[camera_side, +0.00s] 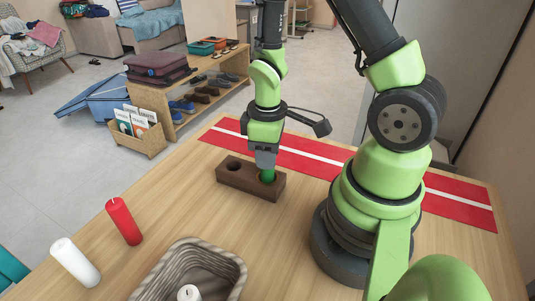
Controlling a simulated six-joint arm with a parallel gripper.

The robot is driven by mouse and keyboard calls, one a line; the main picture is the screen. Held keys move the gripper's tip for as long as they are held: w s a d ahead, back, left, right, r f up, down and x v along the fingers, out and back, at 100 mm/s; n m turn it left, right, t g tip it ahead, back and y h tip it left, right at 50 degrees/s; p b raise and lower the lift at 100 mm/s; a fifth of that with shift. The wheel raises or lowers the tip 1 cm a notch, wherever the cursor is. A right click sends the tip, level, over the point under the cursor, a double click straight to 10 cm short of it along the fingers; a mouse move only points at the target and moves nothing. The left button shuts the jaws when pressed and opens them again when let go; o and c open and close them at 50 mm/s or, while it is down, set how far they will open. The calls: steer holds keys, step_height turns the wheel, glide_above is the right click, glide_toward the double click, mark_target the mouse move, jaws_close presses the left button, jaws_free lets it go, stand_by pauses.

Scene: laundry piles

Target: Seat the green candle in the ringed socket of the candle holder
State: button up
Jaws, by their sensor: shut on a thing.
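The candle holder (235,178) is a dark brown wooden block on the table, with a socket near each end. The left socket (234,166) is empty. My gripper (266,164) points down over the right end of the holder, shut on the green candle (267,176). Only a short green part shows below the jaws, at the right socket. The candle looks upright. I cannot tell whether its base is inside that socket or just above it, as the jaws and the holder hide much of it. A ring around either socket is too small to make out.
A red candle (124,221) and a white candle (75,263) stand at the left of the table. A woven basket (228,271) at the front has a white candle (189,293) in it. A red runner with a white stripe (305,164) lies behind the holder.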

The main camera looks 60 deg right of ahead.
steer(key=shift+f, duration=0.25)
steer(key=shift+f, duration=0.1)
steer(key=o, duration=0.9)
